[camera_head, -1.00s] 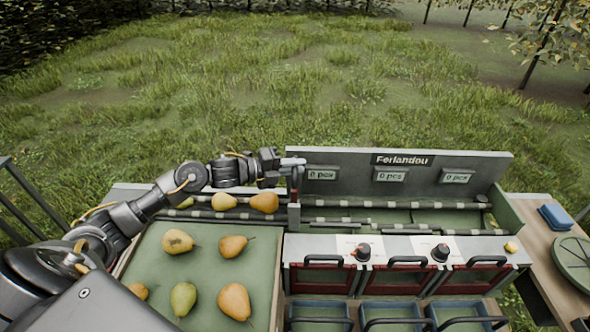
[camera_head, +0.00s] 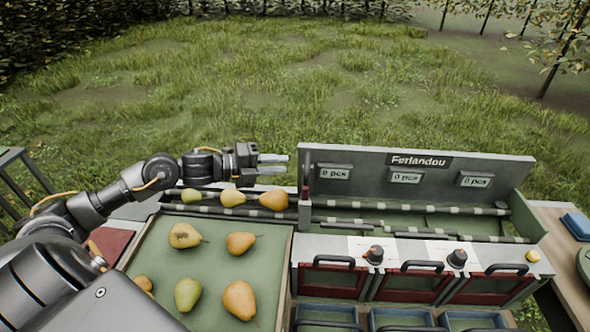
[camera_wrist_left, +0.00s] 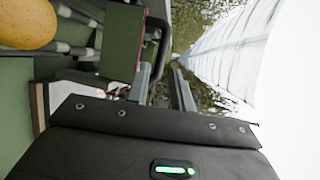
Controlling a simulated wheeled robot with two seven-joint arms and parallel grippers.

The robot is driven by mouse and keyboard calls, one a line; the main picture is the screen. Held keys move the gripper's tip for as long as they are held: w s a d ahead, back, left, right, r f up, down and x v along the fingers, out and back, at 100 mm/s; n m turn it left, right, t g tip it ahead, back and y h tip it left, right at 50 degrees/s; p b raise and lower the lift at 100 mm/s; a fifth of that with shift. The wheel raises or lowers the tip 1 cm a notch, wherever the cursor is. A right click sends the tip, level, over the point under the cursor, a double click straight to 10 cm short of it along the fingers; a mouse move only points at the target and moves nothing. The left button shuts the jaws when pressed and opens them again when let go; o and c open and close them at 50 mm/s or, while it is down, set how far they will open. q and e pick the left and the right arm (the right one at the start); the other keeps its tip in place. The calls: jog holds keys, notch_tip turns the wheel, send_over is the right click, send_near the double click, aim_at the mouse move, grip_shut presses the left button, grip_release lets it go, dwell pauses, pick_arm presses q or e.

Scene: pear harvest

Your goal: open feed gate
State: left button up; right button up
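The feed gate (camera_head: 305,213) is a narrow upright grey piece at the right end of the upper pear lane, with a dark handle near its top. It stands between the lane and the sorting machine. In the left wrist view, a panel (camera_wrist_left: 124,42) with a black handle beside the fingers appears to be this gate. My left gripper (camera_head: 274,164) is above the lane, left of the gate, pointing right. Its fingers are apart, with nothing between them; they also show in the wrist view (camera_wrist_left: 163,88). Contact with the handle cannot be told. My right gripper is out of view.
Several pears (camera_head: 233,198) lie in the lane left of the gate, and more lie on the green tray (camera_head: 215,262). The machine's back panel (camera_head: 420,175) rises to the right. Red-fronted doors (camera_head: 333,281) and blue bins (camera_head: 402,318) are below. Open air lies above the lane.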

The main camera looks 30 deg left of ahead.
pick_arm(q)
jog(key=shift+v, duration=1.1)
